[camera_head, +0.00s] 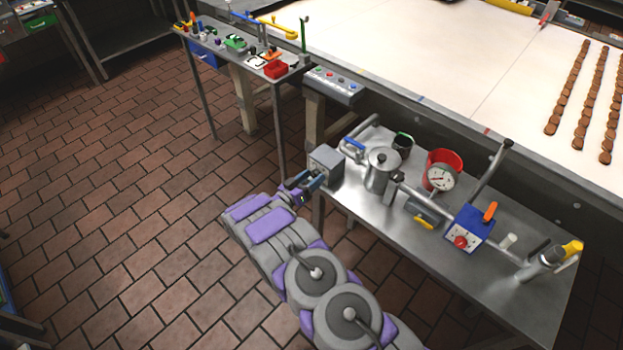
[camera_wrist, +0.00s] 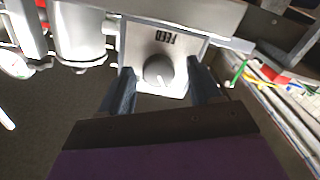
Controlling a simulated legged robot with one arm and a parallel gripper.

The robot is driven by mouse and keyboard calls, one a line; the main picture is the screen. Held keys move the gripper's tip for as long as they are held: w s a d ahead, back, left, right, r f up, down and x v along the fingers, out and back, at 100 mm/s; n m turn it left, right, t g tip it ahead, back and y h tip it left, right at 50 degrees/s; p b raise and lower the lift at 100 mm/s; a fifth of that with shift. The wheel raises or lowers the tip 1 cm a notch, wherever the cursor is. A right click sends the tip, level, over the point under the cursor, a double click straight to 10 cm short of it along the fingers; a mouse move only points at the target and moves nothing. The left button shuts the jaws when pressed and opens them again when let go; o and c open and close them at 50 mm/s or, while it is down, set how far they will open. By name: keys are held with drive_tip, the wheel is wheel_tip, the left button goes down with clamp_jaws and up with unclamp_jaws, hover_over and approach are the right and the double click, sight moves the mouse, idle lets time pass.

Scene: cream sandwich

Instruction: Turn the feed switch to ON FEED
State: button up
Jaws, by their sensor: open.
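The feed switch is a grey box (camera_head: 326,164) at the near left corner of the metal table. In the wrist view its pale face (camera_wrist: 140,46) carries the word FEED upside down and a dark round knob (camera_wrist: 157,69). A light pointer mark shows on the knob, towards its lower side in the picture. ON and OFF marks cannot be read. My gripper (camera_head: 306,184) is in front of the box face. In the wrist view my gripper (camera_wrist: 160,72) is open, one finger on each side of the knob, with visible gaps; contact cannot be told.
A metal pot (camera_head: 381,171), a red container with a gauge (camera_head: 441,175) and a blue box with a red knob (camera_head: 468,231) stand on the metal table (camera_head: 500,285). A button panel (camera_head: 335,84) is behind. Brick floor (camera_head: 130,200) is clear on the left.

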drive_tip(key=shift+w+d, duration=0.15)
drive_tip(key=shift+w, duration=0.05)
drive_tip(key=shift+c, duration=0.4)
drive_tip(key=c, duration=1)
drive_tip(key=shift+o, duration=0.2)
